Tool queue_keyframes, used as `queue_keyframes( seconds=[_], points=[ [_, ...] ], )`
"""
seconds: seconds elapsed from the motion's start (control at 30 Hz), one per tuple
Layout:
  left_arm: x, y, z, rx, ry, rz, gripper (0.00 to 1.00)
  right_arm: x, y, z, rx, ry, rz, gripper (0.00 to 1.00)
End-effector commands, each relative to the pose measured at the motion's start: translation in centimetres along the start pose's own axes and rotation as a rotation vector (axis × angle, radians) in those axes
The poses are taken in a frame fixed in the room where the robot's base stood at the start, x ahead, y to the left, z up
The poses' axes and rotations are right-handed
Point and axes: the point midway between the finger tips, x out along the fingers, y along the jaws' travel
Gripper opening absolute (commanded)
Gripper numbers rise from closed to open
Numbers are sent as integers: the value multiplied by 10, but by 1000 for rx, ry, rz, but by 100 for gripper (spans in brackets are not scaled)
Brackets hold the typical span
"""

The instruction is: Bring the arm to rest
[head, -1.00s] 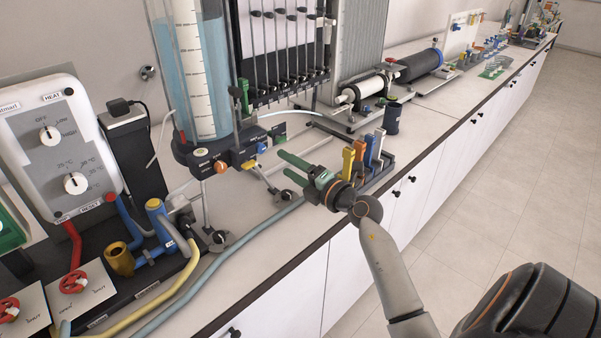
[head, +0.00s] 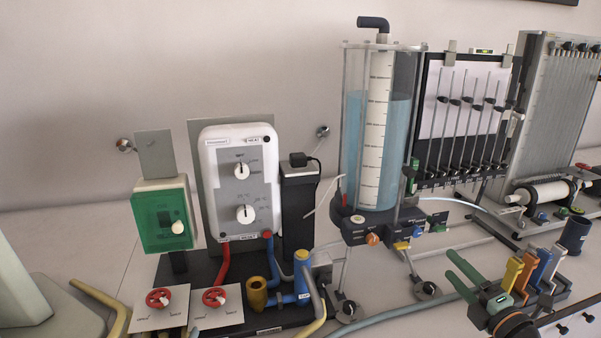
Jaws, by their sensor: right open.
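My right gripper (head: 462,275) shows at the lower right in the head view, with its two green fingers apart and nothing between them. It is over the front part of the bench, in front of the water column's valve base and just left of a rack of coloured handles (head: 530,275). I cannot tell whether it touches the rack. Most of my right arm is below the picture edge. My left gripper is not in the picture.
A tall water cylinder (head: 362,140) stands behind the gripper. A white heater box (head: 240,180), red valve knobs (head: 158,298) and a brass cup (head: 257,293) are to the left. A manometer board (head: 458,120) stands at the back right. Hoses cross the bench.

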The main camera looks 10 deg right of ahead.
Motion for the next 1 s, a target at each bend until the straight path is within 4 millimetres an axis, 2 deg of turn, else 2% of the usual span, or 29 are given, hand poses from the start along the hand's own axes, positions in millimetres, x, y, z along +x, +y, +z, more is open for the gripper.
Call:
queue_keyframes(
  seconds=[0.13, 0.27, 0.33, 0.4, 0.47, 0.53, 0.67, 0.77, 0.8, 0.9, 1.0],
  points=[
    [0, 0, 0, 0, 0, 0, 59, -6, 28, -6, 84, -51, 131, 64],
    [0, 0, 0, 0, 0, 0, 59, -22, 58, -4, 263, -163, 287, 64],
    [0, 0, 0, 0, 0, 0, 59, -33, 63, 0, 388, -241, 341, 64],
    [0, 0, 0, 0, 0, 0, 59, -44, 60, 5, 521, -325, 362, 64],
    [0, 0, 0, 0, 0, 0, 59, -54, 50, 8, 639, -401, 353, 64],
    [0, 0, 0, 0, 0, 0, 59, -66, 31, 7, 780, -491, 311, 64],
    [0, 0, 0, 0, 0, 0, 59, -88, -20, -11, 1029, -651, 140, 64],
    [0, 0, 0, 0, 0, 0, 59, -110, -64, -45, 1197, -756, -70, 64],
    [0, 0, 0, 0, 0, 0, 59, -121, -80, -62, 1251, -787, -166, 64],
    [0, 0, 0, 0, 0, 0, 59, -147, -110, -106, 1350, -841, -400, 64],
    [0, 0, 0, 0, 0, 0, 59, -172, -127, -143, 1404, -863, -599, 64]
  ],
)
